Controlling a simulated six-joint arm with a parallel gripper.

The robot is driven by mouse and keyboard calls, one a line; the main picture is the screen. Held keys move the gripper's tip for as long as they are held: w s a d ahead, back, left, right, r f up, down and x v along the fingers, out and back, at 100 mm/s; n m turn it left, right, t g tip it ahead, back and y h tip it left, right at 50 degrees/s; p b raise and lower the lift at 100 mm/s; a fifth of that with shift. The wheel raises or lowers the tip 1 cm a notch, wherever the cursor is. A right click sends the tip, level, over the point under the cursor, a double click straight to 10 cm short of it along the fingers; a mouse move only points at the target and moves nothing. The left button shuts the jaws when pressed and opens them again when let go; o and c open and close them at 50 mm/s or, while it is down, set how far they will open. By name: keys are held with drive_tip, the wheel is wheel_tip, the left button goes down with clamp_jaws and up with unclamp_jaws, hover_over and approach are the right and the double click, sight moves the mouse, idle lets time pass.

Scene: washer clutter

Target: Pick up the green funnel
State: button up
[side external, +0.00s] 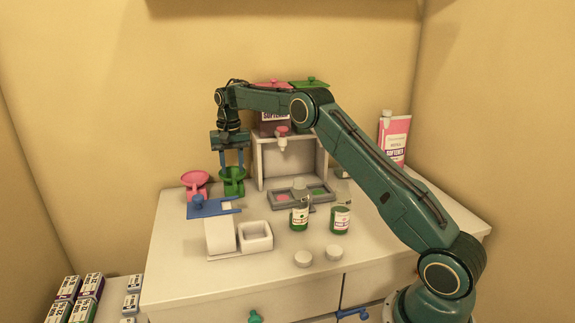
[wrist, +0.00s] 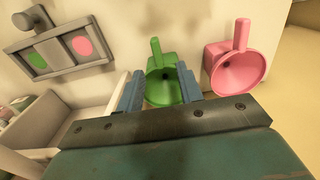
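The green funnel (side external: 233,187) stands on the white counter at the back left in the side view. It also shows in the wrist view (wrist: 163,90), wide mouth facing the camera and spout pointing up in the picture. My gripper (side external: 233,168) hangs pointing down over it. In the wrist view my gripper (wrist: 160,82) has its two blue fingers spread, one on each side of the green funnel. The fingers look apart from its rim, and nothing is held. How far the fingertips reach down beside the funnel is hard to tell.
A pink funnel (side external: 194,182) stands close beside the green one. A grey tray (side external: 284,204), a white stand (side external: 258,160) and two bottles (side external: 299,218) (side external: 340,218) are to the right.

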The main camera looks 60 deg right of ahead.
sight(234, 180)
drive_tip(key=shift+f, duration=2)
drive_tip(key=shift+f, duration=2.6)
clamp_jaws()
